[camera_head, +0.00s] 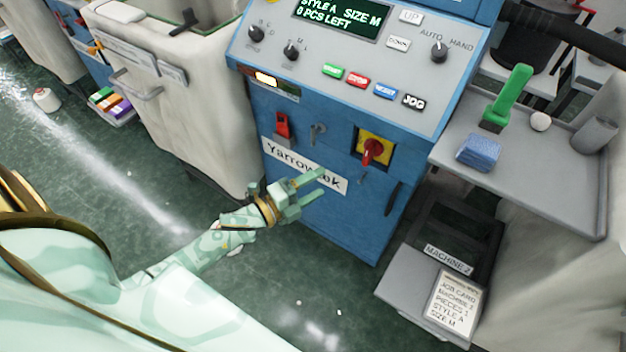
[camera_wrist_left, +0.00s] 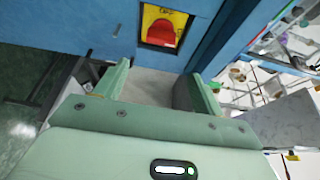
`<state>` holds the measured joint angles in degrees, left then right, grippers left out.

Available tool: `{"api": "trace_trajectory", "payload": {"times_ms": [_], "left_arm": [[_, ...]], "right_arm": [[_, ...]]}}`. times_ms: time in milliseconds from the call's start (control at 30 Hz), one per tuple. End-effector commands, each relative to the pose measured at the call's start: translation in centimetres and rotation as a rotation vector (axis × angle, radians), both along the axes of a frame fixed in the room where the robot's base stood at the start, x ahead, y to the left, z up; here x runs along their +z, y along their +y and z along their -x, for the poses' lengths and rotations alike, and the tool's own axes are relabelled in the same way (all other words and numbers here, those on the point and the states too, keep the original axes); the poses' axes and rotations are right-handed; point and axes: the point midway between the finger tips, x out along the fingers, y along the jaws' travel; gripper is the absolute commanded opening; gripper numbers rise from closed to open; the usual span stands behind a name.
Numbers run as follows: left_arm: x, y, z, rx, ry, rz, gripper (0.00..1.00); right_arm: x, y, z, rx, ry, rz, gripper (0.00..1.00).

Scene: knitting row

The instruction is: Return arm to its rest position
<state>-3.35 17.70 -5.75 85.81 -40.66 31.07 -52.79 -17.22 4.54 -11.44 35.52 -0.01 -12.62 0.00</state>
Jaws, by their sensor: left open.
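My left arm reaches in from the left in the head view. My left gripper (camera_head: 312,192) is open and empty, in front of the lower blue front of the machine cabinet (camera_head: 340,225), over part of its name sign (camera_head: 290,160). In the left wrist view the two green fingers of the gripper (camera_wrist_left: 150,85) stand apart with nothing between them. The red rotary switch (camera_head: 373,150) on its yellow plate sits up and right of the gripper. It also shows beyond the fingers in the left wrist view (camera_wrist_left: 163,32). My right gripper is not seen.
The control panel (camera_head: 365,60) has a display, knobs and coloured buttons. A job card (camera_head: 454,300) lies below.

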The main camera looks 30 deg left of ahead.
Motion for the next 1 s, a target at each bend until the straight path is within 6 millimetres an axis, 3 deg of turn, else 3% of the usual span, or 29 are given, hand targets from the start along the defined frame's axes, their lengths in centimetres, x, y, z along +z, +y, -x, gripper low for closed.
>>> {"api": "trace_trajectory", "payload": {"times_ms": [433, 467, 567, 667, 700, 767, 867, 900, 1000], "left_arm": [[-0.3, 0.2, -0.1, 0.013, 0.033, 0.041, 0.69], [-0.7, 0.5, -0.2, 0.032, 0.063, 0.073, 0.69], [-5.6, 3.1, 0.5, 0.167, 0.269, 0.223, 0.69], [-12.8, 5.3, 4.1, 0.359, 0.530, 0.393, 0.69], [-15.7, 5.9, 6.3, 0.443, 0.632, 0.458, 0.69], [-19.6, 6.5, 10.2, 0.565, 0.776, 0.538, 0.69], [-24.9, 6.8, 17.7, 0.768, 0.990, 0.642, 0.69], [-26.6, 6.7, 21.1, 0.848, 1.069, 0.673, 0.69], [-29.6, 5.9, 29.6, 1.036, 1.247, 0.722, 0.69]], "right_arm": [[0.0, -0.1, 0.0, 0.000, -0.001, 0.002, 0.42], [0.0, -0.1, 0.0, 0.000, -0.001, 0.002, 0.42], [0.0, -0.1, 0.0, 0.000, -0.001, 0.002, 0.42], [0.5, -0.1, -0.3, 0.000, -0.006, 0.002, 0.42], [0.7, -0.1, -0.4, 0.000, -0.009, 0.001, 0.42], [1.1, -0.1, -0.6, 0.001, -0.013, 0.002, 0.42], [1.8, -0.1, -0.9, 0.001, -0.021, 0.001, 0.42], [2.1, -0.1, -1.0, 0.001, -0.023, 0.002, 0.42], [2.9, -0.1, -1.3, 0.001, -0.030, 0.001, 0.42]]}}
